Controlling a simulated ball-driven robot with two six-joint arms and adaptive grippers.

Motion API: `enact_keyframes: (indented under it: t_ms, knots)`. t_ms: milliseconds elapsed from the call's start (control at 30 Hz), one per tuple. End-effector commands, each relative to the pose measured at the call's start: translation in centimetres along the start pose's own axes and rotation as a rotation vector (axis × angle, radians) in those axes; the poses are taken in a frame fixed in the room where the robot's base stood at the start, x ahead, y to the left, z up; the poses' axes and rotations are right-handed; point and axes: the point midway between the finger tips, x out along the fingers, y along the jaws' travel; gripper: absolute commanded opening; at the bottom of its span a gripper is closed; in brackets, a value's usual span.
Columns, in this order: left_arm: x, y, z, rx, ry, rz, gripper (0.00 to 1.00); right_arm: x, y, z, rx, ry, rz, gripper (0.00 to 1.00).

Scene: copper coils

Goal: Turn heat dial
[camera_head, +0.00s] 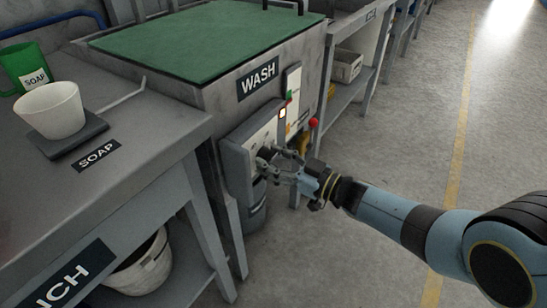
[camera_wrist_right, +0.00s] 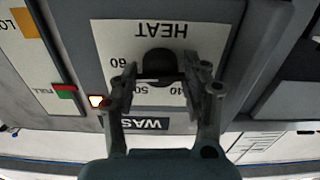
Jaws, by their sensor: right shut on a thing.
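The heat dial (camera_wrist_right: 160,62) is a dark round knob on a light plate marked HEAT, which shows upside down in the right wrist view. Numbers such as 60 and 50 are printed around it. My right gripper (camera_wrist_right: 168,78) is shut on the dial, with one finger on each side. In the head view my right gripper (camera_head: 271,162) reaches the front of the control box (camera_head: 236,160) on the WASH tank from the right and mostly hides the dial. The dial's exact setting cannot be read. My left gripper is not in view.
The tank has a green top (camera_head: 200,40). A lit lamp (camera_wrist_right: 97,101) and a red and green indicator (camera_wrist_right: 65,91) sit beside the dial plate. A white cup (camera_head: 52,108) and a green soap jug (camera_head: 26,66) stand on the left bench. The floor at right is open.

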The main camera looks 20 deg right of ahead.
Motion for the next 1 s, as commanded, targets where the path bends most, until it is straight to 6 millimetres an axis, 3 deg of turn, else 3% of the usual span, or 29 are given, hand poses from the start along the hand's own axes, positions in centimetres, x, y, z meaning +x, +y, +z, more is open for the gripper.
enact_keyframes:
  t_ms: [733, 767, 933, 1000]
  knots:
    - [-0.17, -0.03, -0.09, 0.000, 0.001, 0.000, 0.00, -0.13, -0.06, 0.24, 0.090, -0.005, 0.001, 0.14]
    - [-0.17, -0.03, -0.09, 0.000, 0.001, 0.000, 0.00, -0.14, -0.06, 0.24, 0.090, -0.005, 0.001, 0.49]
    - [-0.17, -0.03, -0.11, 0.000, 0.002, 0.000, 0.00, -0.09, -0.04, 0.16, 0.089, -0.003, 0.000, 0.71]
    - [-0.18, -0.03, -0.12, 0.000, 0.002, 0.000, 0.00, -0.07, -0.04, 0.13, 0.088, -0.003, 0.000, 0.71]
